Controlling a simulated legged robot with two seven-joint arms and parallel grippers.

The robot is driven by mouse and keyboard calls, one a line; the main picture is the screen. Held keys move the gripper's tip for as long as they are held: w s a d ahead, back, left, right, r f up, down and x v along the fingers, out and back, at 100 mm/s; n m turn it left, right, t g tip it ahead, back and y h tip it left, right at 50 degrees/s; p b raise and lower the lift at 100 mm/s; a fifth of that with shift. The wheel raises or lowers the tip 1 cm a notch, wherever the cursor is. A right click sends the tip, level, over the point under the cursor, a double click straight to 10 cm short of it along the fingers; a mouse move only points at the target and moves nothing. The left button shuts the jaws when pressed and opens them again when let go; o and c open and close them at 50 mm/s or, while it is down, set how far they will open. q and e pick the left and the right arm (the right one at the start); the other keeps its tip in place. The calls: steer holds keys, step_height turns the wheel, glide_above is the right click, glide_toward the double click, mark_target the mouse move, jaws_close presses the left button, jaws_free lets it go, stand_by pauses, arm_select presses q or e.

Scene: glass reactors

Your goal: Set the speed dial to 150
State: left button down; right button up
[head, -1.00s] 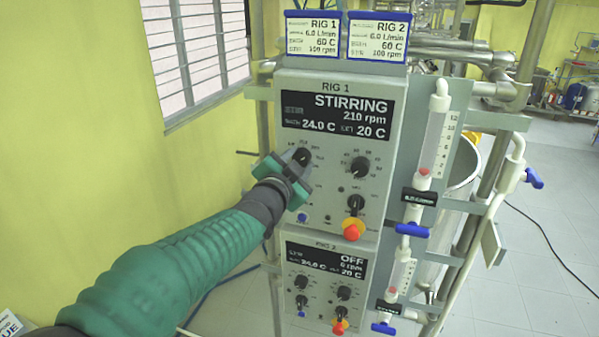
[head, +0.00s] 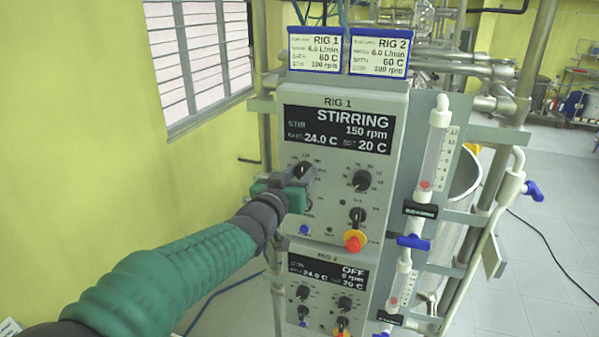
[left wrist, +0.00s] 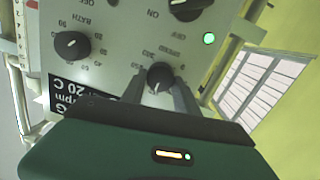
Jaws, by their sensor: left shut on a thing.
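The Rig 1 panel (head: 326,214) is upright, and its display (head: 338,130) reads STIRRING, 150 rpm, 24.0 C and 20 C. My left gripper (head: 300,176) is at the upper-left knob, the speed dial (head: 306,169). In the left wrist view the speed dial (left wrist: 160,76) is a black knob between the two fingers of the left gripper (left wrist: 158,88), which is shut on it. Numbers ring the dial. My right gripper is in no view.
The bath knob (head: 362,180) sits right of the dial, with a switch and a red-yellow knob (head: 354,241) below. The Rig 2 panel (head: 322,259) reads OFF. Two cards (head: 380,53) stand on top. A flow meter (head: 432,150) stands at the right.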

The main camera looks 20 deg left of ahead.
arm_select(q)
steer(key=shift+f+n, duration=0.4)
steer(key=c, duration=1.3)
jaws_free()
steer(key=o, duration=0.4)
steer(key=shift+w, duration=0.25)
steer(key=shift+r, duration=0.1)
steer(key=shift+s, duration=0.1)
steer(key=shift+s+r, duration=0.1)
steer(key=shift+s, duration=0.25)
steer(key=s+a+p, duration=0.1)
steer(key=s+p, duration=0.4)
steer(key=s, duration=1)
steer(key=shift+s+a+r+p, duration=0.25)
steer(key=shift+s+r+p, duration=0.05)
steer(key=shift+r, duration=0.05)
